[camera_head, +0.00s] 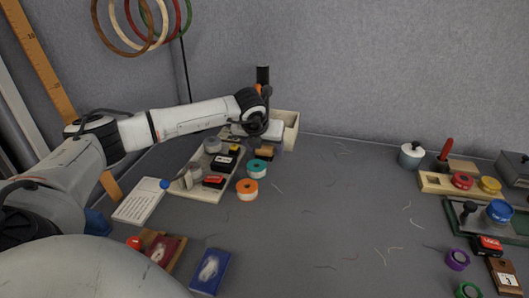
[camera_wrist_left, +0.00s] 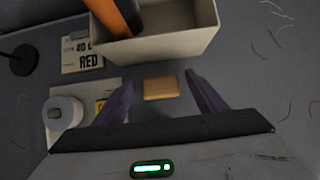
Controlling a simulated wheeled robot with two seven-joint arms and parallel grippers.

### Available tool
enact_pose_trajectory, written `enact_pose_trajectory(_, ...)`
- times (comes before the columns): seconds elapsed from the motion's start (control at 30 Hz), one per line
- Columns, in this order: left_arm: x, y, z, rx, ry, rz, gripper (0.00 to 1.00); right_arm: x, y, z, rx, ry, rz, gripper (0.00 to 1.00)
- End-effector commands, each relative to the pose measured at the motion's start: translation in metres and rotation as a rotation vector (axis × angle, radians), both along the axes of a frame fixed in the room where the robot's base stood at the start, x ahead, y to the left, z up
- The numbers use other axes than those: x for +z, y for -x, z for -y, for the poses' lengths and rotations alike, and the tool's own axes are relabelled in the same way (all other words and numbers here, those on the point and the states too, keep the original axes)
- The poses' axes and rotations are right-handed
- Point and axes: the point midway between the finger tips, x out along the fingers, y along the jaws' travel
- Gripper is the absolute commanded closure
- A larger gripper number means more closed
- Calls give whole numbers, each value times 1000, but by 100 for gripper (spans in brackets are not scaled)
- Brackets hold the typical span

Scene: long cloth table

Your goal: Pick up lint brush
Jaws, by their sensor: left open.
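My left gripper (camera_head: 258,130) is at the back of the table, beside the cream open box (camera_head: 290,131). In the left wrist view its two dark fingers (camera_wrist_left: 160,95) are spread with nothing clamped between them. A small tan block (camera_wrist_left: 160,88) lies below and between the fingers; it also shows in the head view (camera_head: 264,154). A black and orange handle-like thing (camera_wrist_left: 125,18) stands in the cream box (camera_wrist_left: 165,52). I cannot tell for certain which of these is the lint brush. My right gripper is not in view.
A pale board (camera_head: 205,193) with tape rolls and stamps lies left of centre. An orange-rimmed roll (camera_head: 247,189) and a teal roll (camera_head: 257,168) stand beside it. A blue pad (camera_head: 210,271) lies in front. A wooden rack (camera_head: 445,187) is at right. The table's middle is largely free.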

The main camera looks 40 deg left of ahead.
Motion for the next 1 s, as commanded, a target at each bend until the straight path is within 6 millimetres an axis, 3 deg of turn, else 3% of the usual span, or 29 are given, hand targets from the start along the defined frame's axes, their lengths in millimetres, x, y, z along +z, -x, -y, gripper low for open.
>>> enact_pose_trajectory(0.17, 0, 0, 0, -1, 0, 0, 39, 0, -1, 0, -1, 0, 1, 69)
enact_pose_trajectory(0.4, 0, 0, 0, 0, 0, 0, 79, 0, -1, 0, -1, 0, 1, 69)
enact_pose_trajectory(0.73, 8, -1, 0, 0, 0, 3, 80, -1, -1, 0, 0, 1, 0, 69)
enact_pose_trajectory(1.0, 59, -1, 0, 1, 0, 5, 80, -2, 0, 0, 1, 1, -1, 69)
